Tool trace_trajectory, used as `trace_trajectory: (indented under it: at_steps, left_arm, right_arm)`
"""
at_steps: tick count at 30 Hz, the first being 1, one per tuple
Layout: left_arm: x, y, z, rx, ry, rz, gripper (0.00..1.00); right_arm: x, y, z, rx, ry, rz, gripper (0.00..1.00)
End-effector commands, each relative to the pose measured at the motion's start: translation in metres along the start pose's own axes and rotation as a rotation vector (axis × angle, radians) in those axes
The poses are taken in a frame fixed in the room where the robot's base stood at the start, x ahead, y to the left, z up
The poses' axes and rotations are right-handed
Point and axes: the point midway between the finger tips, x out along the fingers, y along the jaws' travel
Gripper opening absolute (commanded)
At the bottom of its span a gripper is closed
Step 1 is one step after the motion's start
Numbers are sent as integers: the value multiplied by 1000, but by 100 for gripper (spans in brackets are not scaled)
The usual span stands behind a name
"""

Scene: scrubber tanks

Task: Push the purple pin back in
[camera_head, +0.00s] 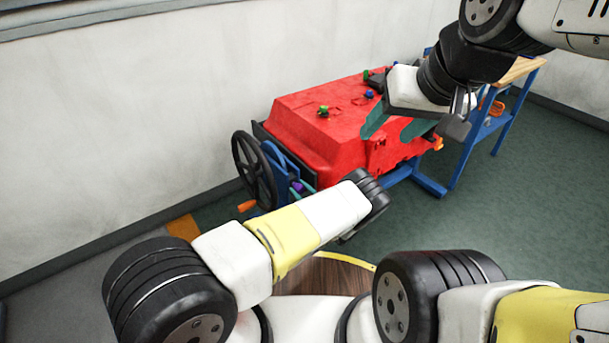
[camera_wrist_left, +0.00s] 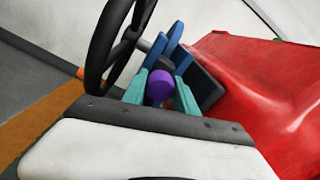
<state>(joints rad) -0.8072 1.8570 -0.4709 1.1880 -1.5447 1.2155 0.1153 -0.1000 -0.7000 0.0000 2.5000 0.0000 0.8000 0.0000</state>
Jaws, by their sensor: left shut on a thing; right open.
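The purple pin (camera_wrist_left: 160,87) sits on the blue bracket (camera_wrist_left: 167,48) beside the black handwheel. My left gripper (camera_wrist_left: 159,90) is shut on it, with one teal finger on each side of its round head. In the head view, a small bit of the purple pin (camera_head: 298,187) shows at the left end of the red tank, below the blue bracket; my forearm hides most of the left gripper. My right gripper (camera_head: 394,127) is open and empty, its teal fingers spread in front of the tank's right part. How deep the pin sits is hidden.
The red tank (camera_head: 315,135) carries small green and blue knobs on top. The black handwheel (camera_head: 254,168) with an orange handle (camera_head: 246,206) is close to the left gripper. A blue bench (camera_head: 487,130) stands behind at right. Green floor at right is clear.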

Motion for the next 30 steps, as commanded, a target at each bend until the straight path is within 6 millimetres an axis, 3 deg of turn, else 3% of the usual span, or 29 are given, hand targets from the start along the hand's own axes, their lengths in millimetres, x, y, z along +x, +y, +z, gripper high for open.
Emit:
trace_trajectory:
  at_steps: [9, 10, 12, 13, 23, 30]
  left_arm:
    - [8, 0, 0, 0, 1, -2, 0]
    - [8, 0, 0, 0, 1, -2, 40]
    - [8, 0, 0, 0, 1, -2, 54]
    - [8, 0, 0, 0, 1, -2, 56]
    - [4, 0, 0, 0, 1, -1, 56]
    - [-30, -2, 0, 1, 2, -4, 56]
  right_arm:
    - [0, 0, 0, 0, 0, 0, 56]
    - [0, 0, 0, 0, 0, 0, 56]
    - [0, 0, 0, 0, 0, 0, 56]
    - [0, 0, 0, 0, 0, 0, 56]
    - [0, 0, 0, 0, 0, 0, 56]
    - [0, 0, 0, 0, 0, 0, 56]
